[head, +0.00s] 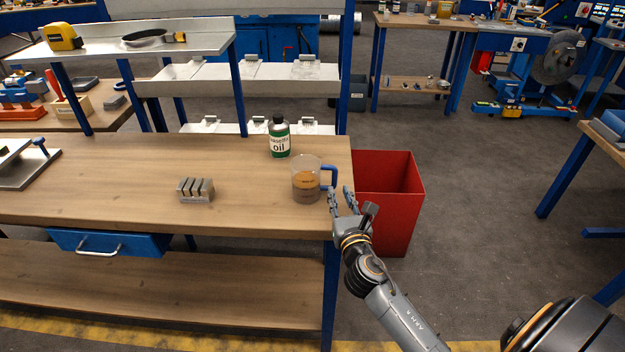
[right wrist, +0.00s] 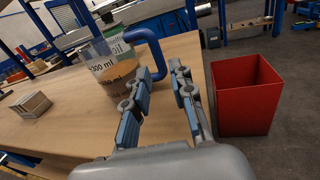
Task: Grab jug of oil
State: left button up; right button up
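The clear jug (head: 306,185) with brown oil in its lower part and a blue handle (head: 328,178) stands upright near the right end of the wooden workbench. In the right wrist view the jug (right wrist: 112,72) shows volume marks, and its handle (right wrist: 157,52) points toward the space between the fingers. My right gripper (head: 341,192) is at the bench's right edge, just right of the handle. Its fingers are apart in the right wrist view (right wrist: 160,72), with nothing visibly clamped. Whether a finger touches the handle I cannot tell. My left gripper is not in view.
A green-and-white oil bottle (head: 279,140) stands behind the jug. A grey slotted block (head: 196,190) lies to its left on the workbench (head: 110,180). A red bin (head: 397,190) stands on the floor beyond the bench's right end. Open floor lies further right.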

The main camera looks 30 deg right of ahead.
aim_at(334, 182)
jog(key=x, duration=0.6)
jog(key=shift+w+p, duration=0.3)
jog(key=shift+p, duration=0.05)
jog(key=shift+s, duration=0.1)
jog(key=shift+c, duration=0.2)
jog(key=shift+a, duration=0.1)
grip_shut()
